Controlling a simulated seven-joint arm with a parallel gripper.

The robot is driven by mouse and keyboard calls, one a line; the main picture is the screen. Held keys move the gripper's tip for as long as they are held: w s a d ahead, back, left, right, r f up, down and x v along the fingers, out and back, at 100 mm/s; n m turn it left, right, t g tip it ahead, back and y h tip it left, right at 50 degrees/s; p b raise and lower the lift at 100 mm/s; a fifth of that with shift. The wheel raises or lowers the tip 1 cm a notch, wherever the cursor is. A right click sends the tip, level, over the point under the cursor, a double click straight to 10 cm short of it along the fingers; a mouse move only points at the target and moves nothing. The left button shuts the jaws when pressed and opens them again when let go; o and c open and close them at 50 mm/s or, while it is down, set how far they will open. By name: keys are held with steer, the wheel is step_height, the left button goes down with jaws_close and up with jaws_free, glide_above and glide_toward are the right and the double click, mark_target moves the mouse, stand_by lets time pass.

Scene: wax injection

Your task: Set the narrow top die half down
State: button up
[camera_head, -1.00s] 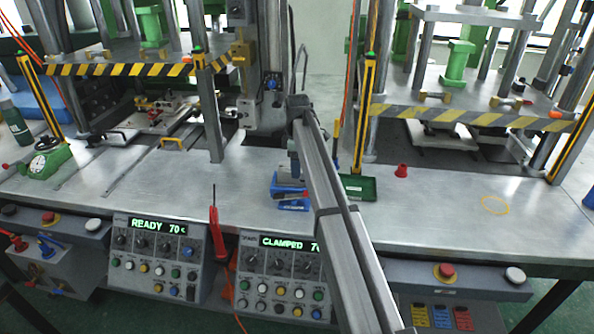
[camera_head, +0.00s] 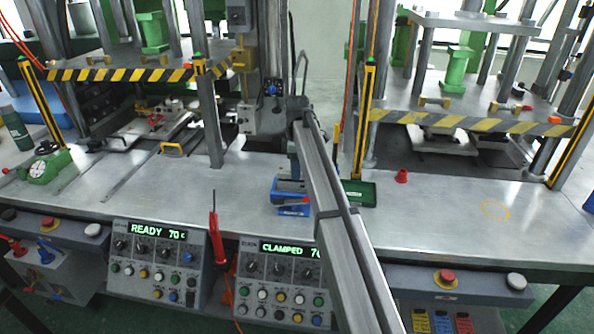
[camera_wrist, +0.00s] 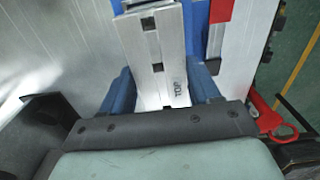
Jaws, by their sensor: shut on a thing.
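The narrow top die half is a silver bar marked TOP (camera_wrist: 158,55) with dark square holes, seen in the wrist view. My gripper (camera_wrist: 162,90) has its blue fingers on either side of the bar's near end and is shut on it. A blue fixture (camera_wrist: 197,25) with a red part (camera_wrist: 220,10) shows under and beside the bar. In the head view the blue fixture (camera_head: 291,208) stands on the bench, left of my arm. I cannot tell whether the bar rests on it or hangs just above.
A green tray (camera_head: 362,194) and a red cone (camera_head: 401,177) are right of my arm. Presses with striped guards (camera_head: 120,72) stand behind. A red-handled tool (camera_head: 214,235) is at the bench's front edge.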

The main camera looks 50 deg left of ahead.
step_height(320, 180, up, 7)
steer(key=w, duration=0.1)
steer(key=w+d+r, duration=0.1)
steer(key=w+d, duration=0.1)
steer(key=w, duration=0.1)
steer(key=shift+w+d+r, duration=0.1)
steer(key=shift+d+r, duration=0.05)
steer(key=w+d+f, duration=0.1)
steer(key=d+f, duration=0.3)
steer(key=d, duration=0.6)
steer(key=w+d+f, duration=0.2)
steer(key=d+f, duration=0.2)
steer(key=d, duration=0.6)
steer(key=shift+s+d+f, duration=0.1)
steer(key=shift+f, duration=2.15)
steer(key=shift+s+d+f, duration=0.1)
steer(key=shift+f, duration=2.15)
steer(key=o, duration=1.4)
steer(key=shift+f, duration=0.1)
steer(key=shift+c, duration=0.2)
